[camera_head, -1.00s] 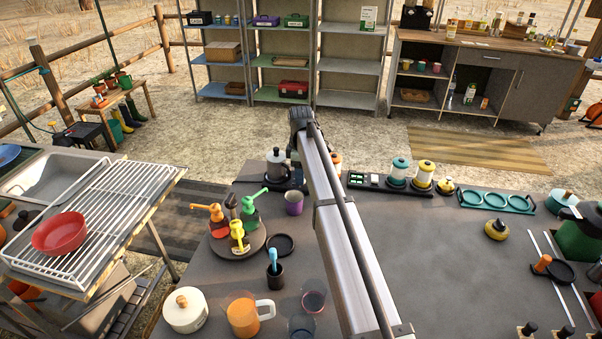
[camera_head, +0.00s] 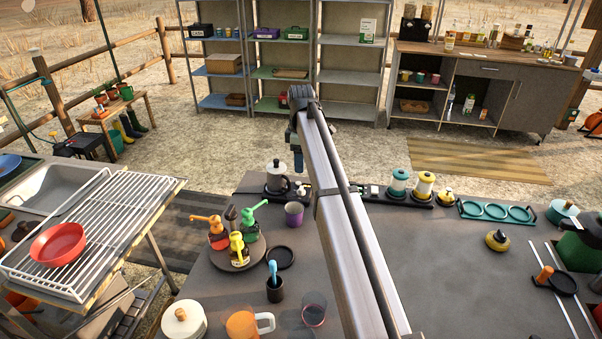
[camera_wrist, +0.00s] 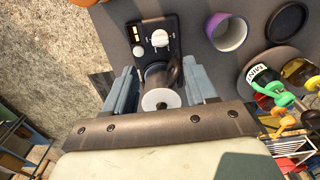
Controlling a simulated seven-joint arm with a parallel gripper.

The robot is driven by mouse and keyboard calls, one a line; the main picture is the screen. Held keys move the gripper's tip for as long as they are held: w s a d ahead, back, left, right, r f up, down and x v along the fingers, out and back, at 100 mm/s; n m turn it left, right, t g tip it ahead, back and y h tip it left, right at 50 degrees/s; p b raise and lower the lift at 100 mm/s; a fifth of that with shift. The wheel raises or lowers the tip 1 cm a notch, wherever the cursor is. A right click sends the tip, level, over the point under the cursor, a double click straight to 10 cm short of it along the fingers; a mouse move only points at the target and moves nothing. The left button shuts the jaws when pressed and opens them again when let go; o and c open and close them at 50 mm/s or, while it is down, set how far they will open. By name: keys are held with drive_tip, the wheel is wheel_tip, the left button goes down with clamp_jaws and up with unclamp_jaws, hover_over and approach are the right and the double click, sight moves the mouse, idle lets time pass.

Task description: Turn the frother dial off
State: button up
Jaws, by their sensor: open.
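The frother (camera_head: 276,180) is a dark jug with a white top on a black base, standing at the back edge of the counter. In the wrist view the dark jug (camera_wrist: 160,75) lies between my fingers, as seen from above. A white dial (camera_wrist: 159,38) sits on the black base plate (camera_wrist: 146,22), just beyond the fingertips in the picture. My gripper (camera_wrist: 161,80) is open, with a grey-blue finger on each side of the jug. I cannot tell whether they touch it. In the head view my gripper (camera_head: 297,162) hangs by the frother's right side, partly hidden by my arm.
A purple cup (camera_head: 294,214) and a dark round coaster (camera_head: 280,257) stand near the frother. Sauce bottles stand on a round tray (camera_head: 237,262) to the left. Canisters (camera_head: 398,184) stand to the right of my arm. The counter right of my arm has free room.

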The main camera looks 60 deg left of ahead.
drive_tip(key=shift+r, duration=1.95)
